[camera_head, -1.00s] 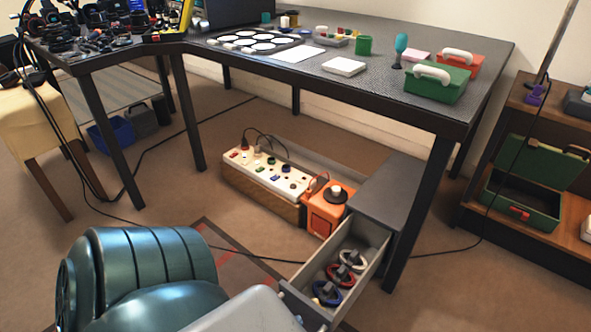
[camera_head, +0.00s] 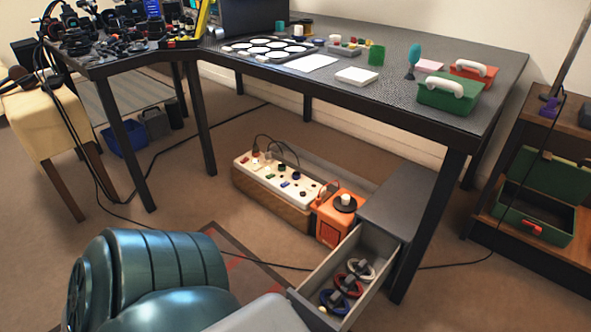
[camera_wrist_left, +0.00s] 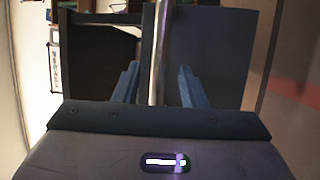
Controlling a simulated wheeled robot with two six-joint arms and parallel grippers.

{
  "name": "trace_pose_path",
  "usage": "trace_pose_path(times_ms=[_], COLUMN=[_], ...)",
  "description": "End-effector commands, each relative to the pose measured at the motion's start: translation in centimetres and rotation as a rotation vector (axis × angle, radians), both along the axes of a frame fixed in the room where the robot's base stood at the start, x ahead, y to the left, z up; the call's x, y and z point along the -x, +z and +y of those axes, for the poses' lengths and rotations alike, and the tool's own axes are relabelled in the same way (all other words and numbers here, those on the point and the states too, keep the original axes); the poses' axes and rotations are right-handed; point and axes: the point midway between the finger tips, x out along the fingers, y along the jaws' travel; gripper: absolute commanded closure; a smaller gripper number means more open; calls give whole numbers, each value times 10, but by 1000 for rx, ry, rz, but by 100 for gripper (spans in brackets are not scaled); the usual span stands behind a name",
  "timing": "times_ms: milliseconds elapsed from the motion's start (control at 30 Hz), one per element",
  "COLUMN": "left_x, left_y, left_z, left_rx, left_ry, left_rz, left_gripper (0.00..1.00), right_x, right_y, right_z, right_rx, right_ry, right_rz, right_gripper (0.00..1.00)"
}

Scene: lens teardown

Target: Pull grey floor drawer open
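The grey floor drawer (camera_head: 378,288) stands pulled out from its low grey cabinet (camera_head: 400,196) under the table. Inside it lie a white, a red and a blue ring-shaped item, each with a grey part. My left arm covers the near left part of the drawer front in the head view, and the left gripper is hidden there. In the left wrist view, the two fingers of my left gripper (camera_wrist_left: 158,85) stand apart on either side of a thin metal bar (camera_wrist_left: 159,45). Gaps show on both sides of the bar. My right gripper is not in view.
An orange box (camera_head: 338,212) and a long white-topped box with knobs (camera_head: 282,180) stand left of the cabinet. A table leg (camera_head: 430,225) stands close to the right of the drawer. A black cable crosses the floor.

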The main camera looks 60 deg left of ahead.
Motion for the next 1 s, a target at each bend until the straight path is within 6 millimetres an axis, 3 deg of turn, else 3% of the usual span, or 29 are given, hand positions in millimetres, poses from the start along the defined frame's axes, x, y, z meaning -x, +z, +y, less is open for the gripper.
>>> trace_pose_path(times_ms=[100,333,1000], left_x=[25,55,61], left_y=[-4,-10,-11], left_z=[4,10,10], left_rx=[-1,0,0], left_ry=[0,1,1], left_rz=[4,2,0], left_gripper=[62,62,62], right_x=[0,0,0], right_y=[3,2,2], right_z=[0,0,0], right_rx=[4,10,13], right_ry=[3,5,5], right_rz=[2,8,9], right_gripper=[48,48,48])
